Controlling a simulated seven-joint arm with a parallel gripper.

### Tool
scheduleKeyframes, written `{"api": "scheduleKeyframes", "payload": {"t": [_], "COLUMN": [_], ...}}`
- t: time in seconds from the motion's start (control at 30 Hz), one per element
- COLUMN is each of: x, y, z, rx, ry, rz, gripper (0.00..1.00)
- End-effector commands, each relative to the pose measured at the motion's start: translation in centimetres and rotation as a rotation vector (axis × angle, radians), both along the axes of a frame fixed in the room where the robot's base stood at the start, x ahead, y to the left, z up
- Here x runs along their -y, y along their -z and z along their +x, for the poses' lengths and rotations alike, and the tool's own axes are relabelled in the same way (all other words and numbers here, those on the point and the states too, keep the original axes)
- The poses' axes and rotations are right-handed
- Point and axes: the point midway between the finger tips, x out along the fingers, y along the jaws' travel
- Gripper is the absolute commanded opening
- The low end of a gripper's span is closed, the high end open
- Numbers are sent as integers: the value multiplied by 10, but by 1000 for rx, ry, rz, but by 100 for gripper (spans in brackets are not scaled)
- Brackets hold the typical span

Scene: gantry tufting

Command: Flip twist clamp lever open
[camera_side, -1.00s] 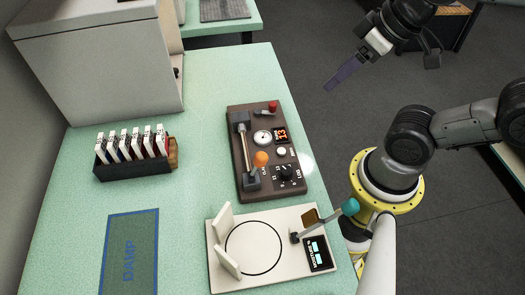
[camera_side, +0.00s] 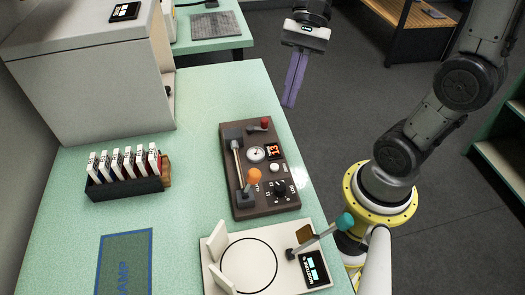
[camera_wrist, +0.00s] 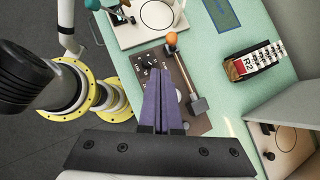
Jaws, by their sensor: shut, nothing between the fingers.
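The brown control panel (camera_side: 262,205) lies on the green table, with an orange-knobbed lever (camera_side: 254,176) at its left side. A white plate (camera_side: 212,275) with a drawn circle lies in front of it and carries a teal-knobbed lever (camera_side: 345,221) leaning right past the plate's edge. No readable label shows which lever is the twist clamp.
A dark rack (camera_side: 125,190) of several white cards stands left of the panel. A large grey box (camera_side: 95,80) stands at the back left. A blue-edged mat (camera_side: 125,262) lies at the front left. Two low white fences (camera_side: 218,240) stand on the plate's left side.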

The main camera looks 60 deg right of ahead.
Motion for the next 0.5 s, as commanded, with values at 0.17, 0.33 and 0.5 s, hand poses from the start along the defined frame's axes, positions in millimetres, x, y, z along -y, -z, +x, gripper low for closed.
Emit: {"api": "scheduleKeyframes", "payload": {"t": [0.17, 0.33, 0.5], "x": [16, 25, 26], "y": [15, 23, 23], "z": [22, 25, 24], "rx": [-88, -121, -119], "ry": [87, 120, 122], "rz": [66, 79, 77], "gripper": [0, 0, 0]}}
